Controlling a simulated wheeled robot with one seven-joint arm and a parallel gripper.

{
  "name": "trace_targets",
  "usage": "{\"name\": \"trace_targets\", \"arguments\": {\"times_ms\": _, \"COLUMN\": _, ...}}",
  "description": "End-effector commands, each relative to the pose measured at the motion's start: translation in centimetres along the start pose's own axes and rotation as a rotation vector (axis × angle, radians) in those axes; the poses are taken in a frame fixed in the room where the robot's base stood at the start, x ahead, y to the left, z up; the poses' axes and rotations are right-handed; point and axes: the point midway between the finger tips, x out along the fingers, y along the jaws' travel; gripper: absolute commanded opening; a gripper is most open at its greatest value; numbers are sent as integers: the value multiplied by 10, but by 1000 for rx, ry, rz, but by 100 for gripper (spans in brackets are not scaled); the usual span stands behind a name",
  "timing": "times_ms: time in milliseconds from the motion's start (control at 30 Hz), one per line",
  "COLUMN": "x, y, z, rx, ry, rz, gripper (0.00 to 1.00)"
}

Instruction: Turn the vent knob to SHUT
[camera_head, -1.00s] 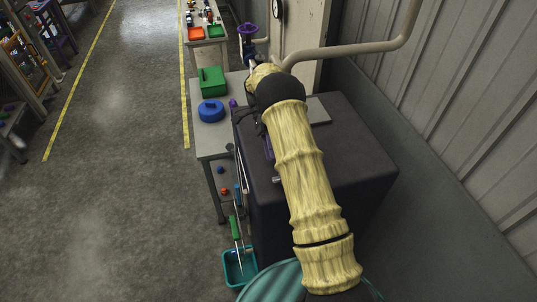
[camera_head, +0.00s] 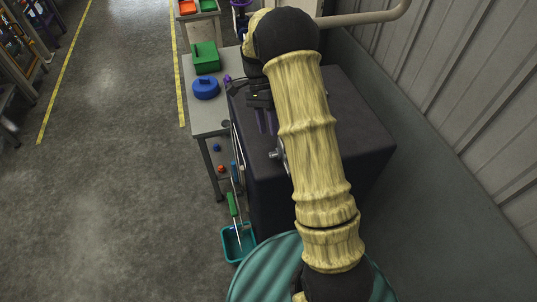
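My arm reaches forward over a dark box-shaped machine (camera_head: 355,140), likely the hot press. My gripper (camera_head: 250,92) is dark and small beyond the arm, near the machine's left edge. Its fingers blend into the dark surface, so their opening cannot be told. A small purple part (camera_head: 228,79) shows just left of the gripper; I cannot tell whether it is the vent knob. Purple strips (camera_head: 266,120) lie below the gripper. A small grey metal fitting (camera_head: 275,154) sticks out beside my arm. No SHUT marking is readable, and my arm hides part of the machine's top.
A grey table (camera_head: 208,119) stands left of the machine with a green box (camera_head: 205,58) and a blue round lidded pot (camera_head: 206,88). A teal bin (camera_head: 238,243) is on the floor. A beige pipe (camera_head: 370,17) and a wall bound the right.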

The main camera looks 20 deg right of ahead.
Motion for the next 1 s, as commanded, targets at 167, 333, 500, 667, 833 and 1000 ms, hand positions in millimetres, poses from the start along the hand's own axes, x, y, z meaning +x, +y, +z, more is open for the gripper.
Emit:
{"name": "trace_targets", "arguments": {"times_ms": 167, "x": 14, "y": 24, "z": 13, "rx": -264, "ry": 105, "rz": -169, "gripper": 38}}
{"name": "trace_targets", "arguments": {"times_ms": 333, "x": 29, "y": 47, "z": 25, "rx": -498, "ry": 237, "rz": -294, "gripper": 38}}
{"name": "trace_targets", "arguments": {"times_ms": 500, "x": 50, "y": 66, "z": 35, "rx": -693, "ry": 375, "rz": -378, "gripper": 38}}
{"name": "trace_targets", "arguments": {"times_ms": 667, "x": 89, "y": 68, "z": 38, "rx": -842, "ry": 501, "rz": -429, "gripper": 38}}
{"name": "trace_targets", "arguments": {"times_ms": 833, "x": 130, "y": 63, "z": 37, "rx": -948, "ry": 602, "rz": -456, "gripper": 38}}
{"name": "trace_targets", "arguments": {"times_ms": 1000, "x": 164, "y": 59, "z": 36, "rx": -1032, "ry": 692, "rz": -472, "gripper": 38}}
